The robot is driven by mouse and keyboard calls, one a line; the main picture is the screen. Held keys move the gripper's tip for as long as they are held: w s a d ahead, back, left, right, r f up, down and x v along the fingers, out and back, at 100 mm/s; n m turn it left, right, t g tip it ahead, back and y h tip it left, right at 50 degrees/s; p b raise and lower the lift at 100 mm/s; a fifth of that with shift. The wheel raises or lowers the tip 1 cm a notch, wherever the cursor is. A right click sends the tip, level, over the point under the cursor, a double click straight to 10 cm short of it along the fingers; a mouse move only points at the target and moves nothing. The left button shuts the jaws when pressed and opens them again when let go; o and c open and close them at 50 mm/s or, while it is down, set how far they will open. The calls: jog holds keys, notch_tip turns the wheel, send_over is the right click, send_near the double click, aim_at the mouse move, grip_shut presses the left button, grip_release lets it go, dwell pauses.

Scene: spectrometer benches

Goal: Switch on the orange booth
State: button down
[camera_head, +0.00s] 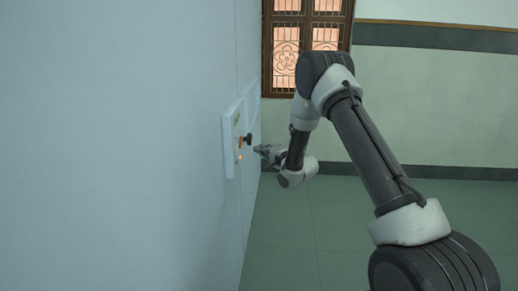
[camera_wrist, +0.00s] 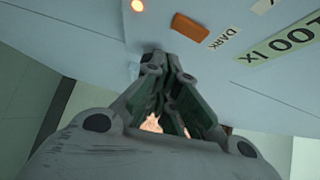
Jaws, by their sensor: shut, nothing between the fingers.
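A control panel (camera_head: 232,138) is fixed to a tall pale blue booth wall (camera_head: 130,140). In the head view it bears an orange part, a black knob (camera_head: 249,139) and a small glowing orange lamp (camera_head: 240,156). My gripper (camera_head: 258,150) is just right of the panel, pointing at it. In the wrist view its fingers (camera_wrist: 158,58) are shut and empty, with the tips close to the panel face; contact cannot be told. A brown-orange block (camera_wrist: 190,27) is right of the tips, beside a "DARK" label (camera_wrist: 222,38). The glowing lamp (camera_wrist: 137,5) is above them.
A barred wooden window (camera_head: 305,45) is in the back wall. The green tiled floor (camera_head: 300,235) is clear right of the booth.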

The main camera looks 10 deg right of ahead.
jog(key=v, duration=0.7)
jog(key=shift+s+d+f, duration=0.25)
jog(key=shift+s+f, duration=0.05)
jog(key=shift+f, duration=0.25)
jog(key=s+d+f+n+g+h, duration=0.3)
jog(key=s+d+f+g, duration=0.15)
jog(key=f, duration=0.25)
jog(key=s+d+f+n+g+h, duration=0.3)
jog(key=s+f+n+g, duration=0.1)
jog(key=s+f, duration=0.2)
jog(key=s+d+r+n+g+h, duration=0.1)
jog(key=s+d+r+n+g, duration=0.15)
jog(key=s+r, duration=0.55)
jog(key=s+d+r+n+g+h, duration=0.1)
jog(key=s+d+r+g+h, duration=0.3)
jog(key=s, duration=0.7)
jog(key=s+a+r+t+y, duration=0.1)
jog(key=s+r+t, duration=0.1)
jog(key=s+r, duration=0.7)
jog(key=s+a+r+n+t+y, duration=0.1)
jog(key=s+a+r+y, duration=0.1)
jog(key=s+r, duration=0.7)
notch_tip(320, 180, up, 3)
jog(key=shift+f+t, duration=0.1)
jog(key=shift+t, duration=0.3)
